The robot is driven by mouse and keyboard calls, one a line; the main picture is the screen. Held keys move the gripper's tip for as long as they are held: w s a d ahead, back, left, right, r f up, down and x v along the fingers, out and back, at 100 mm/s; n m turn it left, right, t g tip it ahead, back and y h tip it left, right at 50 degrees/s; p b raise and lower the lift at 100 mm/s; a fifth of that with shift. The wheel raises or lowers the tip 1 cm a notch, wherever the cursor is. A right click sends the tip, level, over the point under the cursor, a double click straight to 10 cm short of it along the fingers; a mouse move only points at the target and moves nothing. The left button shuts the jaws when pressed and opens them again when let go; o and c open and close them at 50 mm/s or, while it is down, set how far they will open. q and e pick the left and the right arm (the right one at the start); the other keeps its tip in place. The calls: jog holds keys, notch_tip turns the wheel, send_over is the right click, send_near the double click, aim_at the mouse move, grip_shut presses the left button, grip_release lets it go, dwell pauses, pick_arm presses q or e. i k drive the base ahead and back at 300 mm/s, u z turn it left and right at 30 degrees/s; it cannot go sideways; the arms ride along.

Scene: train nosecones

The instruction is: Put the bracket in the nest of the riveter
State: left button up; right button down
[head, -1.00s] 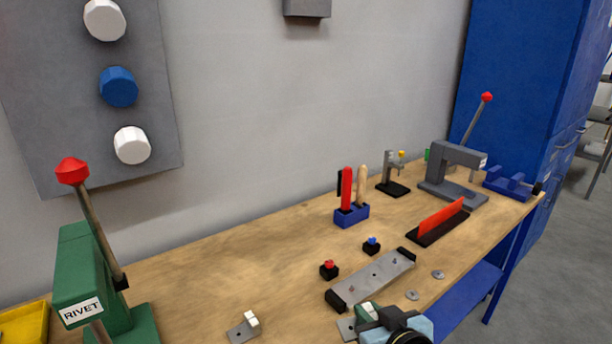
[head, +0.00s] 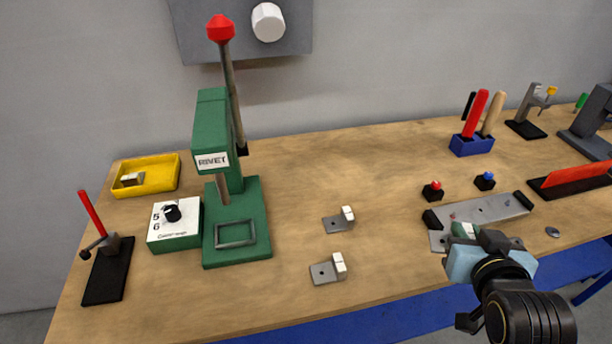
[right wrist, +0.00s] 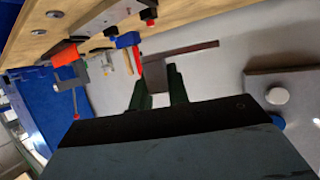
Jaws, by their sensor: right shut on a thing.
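My right gripper (head: 463,232) is shut on a bracket (head: 438,240), a small grey plate that sticks out left of the fingers. In the right wrist view the bracket's flat plate (right wrist: 185,51) shows edge-on beyond the fingers (right wrist: 160,98); the gripped part is mostly hidden. The green riveter (head: 212,130), labelled RIVET, stands left of centre with its red-knobbed lever up. Its nest (head: 236,233), a grey rectangular frame on the green base, is empty. My right gripper is well to the right of it. My left gripper is not in view.
Two similar brackets with white blocks (head: 338,222) (head: 328,271) lie between riveter and gripper. A white dial box (head: 175,236), yellow bin (head: 145,190) and red-handled tool (head: 106,276) stand left. A long grey fixture (head: 485,211) and red button (head: 433,190) are near my right gripper.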

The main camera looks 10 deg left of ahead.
aim_at(235, 235)
jog(key=z, duration=0.2)
jog(key=k, duration=1)
jog(key=u, duration=1.3)
jog(key=i, duration=0.85)
jog(key=u, duration=0.1)
